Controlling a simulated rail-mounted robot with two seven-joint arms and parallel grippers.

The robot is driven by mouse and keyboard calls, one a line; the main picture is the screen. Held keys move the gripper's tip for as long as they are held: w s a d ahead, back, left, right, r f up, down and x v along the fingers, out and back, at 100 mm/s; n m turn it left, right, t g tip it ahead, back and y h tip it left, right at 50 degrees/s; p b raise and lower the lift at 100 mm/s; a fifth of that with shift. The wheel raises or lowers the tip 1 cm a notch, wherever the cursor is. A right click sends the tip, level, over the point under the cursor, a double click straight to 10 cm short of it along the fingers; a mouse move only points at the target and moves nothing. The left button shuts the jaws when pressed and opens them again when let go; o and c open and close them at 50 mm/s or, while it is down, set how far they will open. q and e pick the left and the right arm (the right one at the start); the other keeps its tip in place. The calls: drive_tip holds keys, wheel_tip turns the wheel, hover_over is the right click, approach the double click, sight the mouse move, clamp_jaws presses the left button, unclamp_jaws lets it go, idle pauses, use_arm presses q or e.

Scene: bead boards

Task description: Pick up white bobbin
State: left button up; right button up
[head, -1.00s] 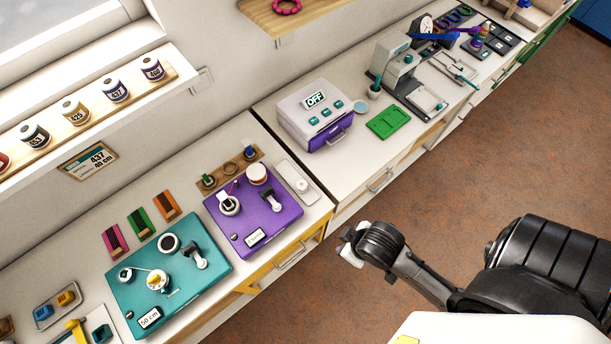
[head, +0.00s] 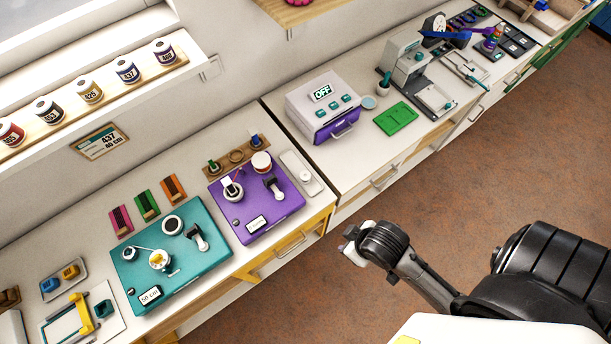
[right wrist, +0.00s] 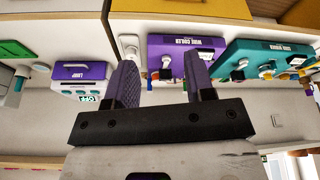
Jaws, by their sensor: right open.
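A small white round piece, likely the white bobbin (head: 304,177), lies on a narrow white tray (head: 291,160) just right of the purple board (head: 270,216). The tray also shows in the right wrist view (right wrist: 129,46), beyond the left finger. My right gripper (head: 350,247) is out over the floor in front of the bench, well apart from these things. In the right wrist view its two purple fingers (right wrist: 161,82) are apart with nothing between them. My left gripper is not in view.
A white and purple box (head: 318,108) showing OFF and a green tray (head: 396,117) stand to the right. Numbered spools line the shelf (head: 95,108).

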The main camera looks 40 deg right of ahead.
drive_tip(key=o, duration=0.4)
drive_tip(key=shift+s, duration=0.1)
drive_tip(key=shift+o, duration=0.2)
drive_tip(key=w+r+n+t+b, duration=0.25)
drive_tip(key=w+r+b, duration=0.2)
drive_tip(key=w, duration=0.65)
drive_tip(key=w+d+r+n+t+h+b, duration=0.1)
drive_tip(key=w+r+t+b, duration=0.2)
drive_tip(key=w+b, duration=0.5)
drive_tip(key=w+r+n+t+b, duration=0.2)
drive_tip(key=w+r+t+b, duration=0.15)
drive_tip(key=w, duration=0.95)
drive_tip(key=w+d+f+g+h+b, duration=0.1)
drive_tip(key=w+d+f+g+b, duration=0.1)
drive_tip(key=w+d+f+g, duration=0.15)
drive_tip(key=m+g+y, duration=0.2)
drive_tip(key=m+g, duration=0.9)
approach(305, 175)
drive_tip(key=shift+t, duration=0.25)
drive_tip(key=f+b, duration=0.1)
drive_tip(key=f, duration=0.1)
drive_tip(key=s+f+b, duration=0.1)
drive_tip(key=f, duration=0.2)
drive_tip(key=shift+s+f, duration=0.15)
drive_tip(key=shift+s+f+b, duration=0.1)
drive_tip(key=shift+f+b, duration=0.25)
drive_tip(key=shift+f, duration=0.9)
drive_tip(key=shift+s+f+b, duration=0.15)
drive_tip(key=shift+f+b, duration=0.15)
drive_tip(key=shift+f, duration=1)
